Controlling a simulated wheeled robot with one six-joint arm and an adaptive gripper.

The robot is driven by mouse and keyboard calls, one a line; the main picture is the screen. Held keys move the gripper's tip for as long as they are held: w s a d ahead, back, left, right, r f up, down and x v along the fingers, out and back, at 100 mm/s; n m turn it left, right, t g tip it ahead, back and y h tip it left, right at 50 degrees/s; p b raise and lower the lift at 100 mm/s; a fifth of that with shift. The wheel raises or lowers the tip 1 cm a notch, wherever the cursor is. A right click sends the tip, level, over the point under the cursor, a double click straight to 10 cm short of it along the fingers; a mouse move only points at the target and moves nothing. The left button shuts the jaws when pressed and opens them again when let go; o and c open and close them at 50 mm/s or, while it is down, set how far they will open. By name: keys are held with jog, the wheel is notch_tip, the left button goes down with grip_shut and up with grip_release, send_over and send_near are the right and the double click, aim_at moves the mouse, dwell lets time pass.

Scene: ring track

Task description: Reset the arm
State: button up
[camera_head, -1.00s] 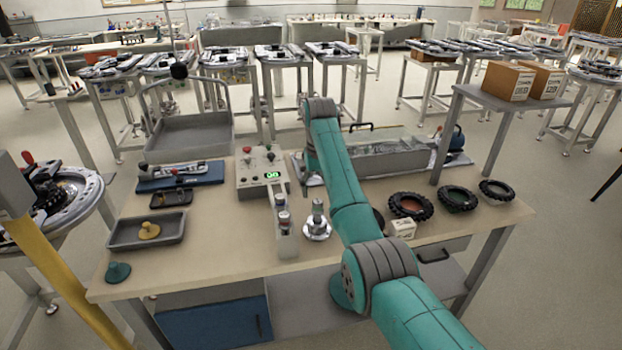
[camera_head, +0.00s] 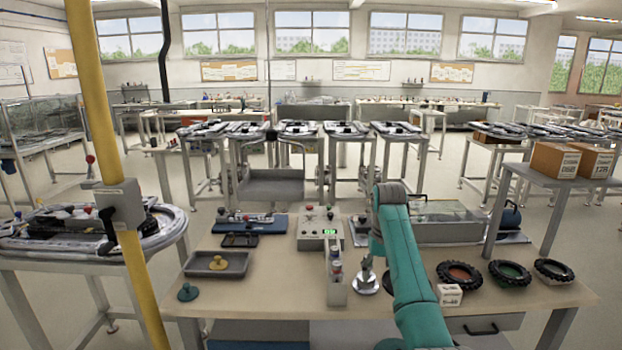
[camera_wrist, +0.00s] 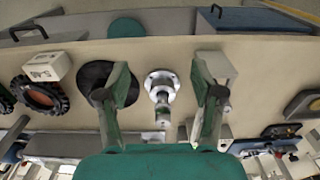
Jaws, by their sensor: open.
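My gripper (camera_wrist: 163,95) is open and empty in the wrist view, its two teal fingers spread wide apart. Between them, farther off, a shiny metal flange with an upright post (camera_wrist: 161,90) stands on the workbench; it also shows in the head view (camera_head: 366,284). In the head view my teal arm reaches over the workbench (camera_head: 290,285) and bends down near its middle. The fingers are not clear in that view. A dark round part (camera_wrist: 98,78) lies partly behind the left finger.
A yellow pole (camera_head: 116,180) stands at left.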

jog(key=s+f+t, duration=0.2)
jog(key=s+f, duration=0.2)
jog(key=f, duration=1)
jog(key=s+f+t, duration=0.1)
jog(key=s+f, duration=0.4)
jog(key=f, duration=0.9)
jog(key=s+f+t, duration=0.2)
jog(key=s+f, duration=0.4)
jog(key=s, duration=0.3)
jog(key=s+f+t, duration=0.2)
jog(key=s+f, duration=0.4)
jog(key=s, duration=0.4)
jog(key=s+r+t, duration=0.2)
jog(key=s+r, duration=0.1)
jog(key=s, duration=0.9)
jog(key=s+r+t, duration=0.2)
jog(key=s+r, duration=0.1)
jog(key=s, duration=0.9)
jog(key=s+r+t, duration=0.2)
jog(key=s+r, duration=0.6)
jog(key=r, duration=0.3)
jog(key=s+r+t, duration=0.1)
jog(key=s+r, duration=0.7)
jog(key=r, duration=0.4)
jog(key=shift+t, duration=0.4)
